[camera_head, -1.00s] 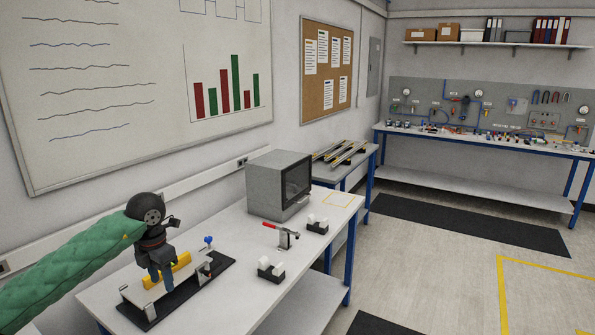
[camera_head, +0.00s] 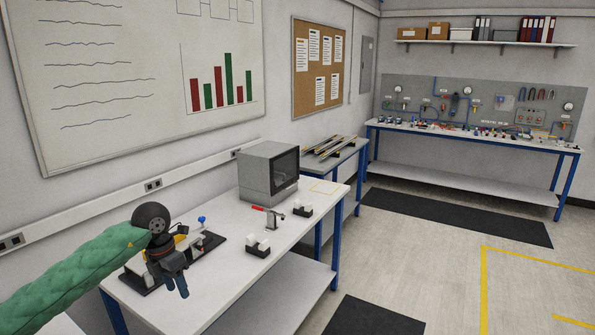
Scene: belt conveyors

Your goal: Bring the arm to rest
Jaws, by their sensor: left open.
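My left arm (camera_head: 82,268) comes in from the lower left in a green padded sleeve. My left gripper (camera_head: 178,288) points down at the front edge of the white table. Its fingers look empty, with nothing visible between them. It is in front of a fixture on a black base (camera_head: 142,284), which holds a yellow part (camera_head: 181,243) and is partly hidden by the gripper. My right gripper is not in view.
Floor to the right is clear, with yellow lines and dark mats (camera_head: 455,216).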

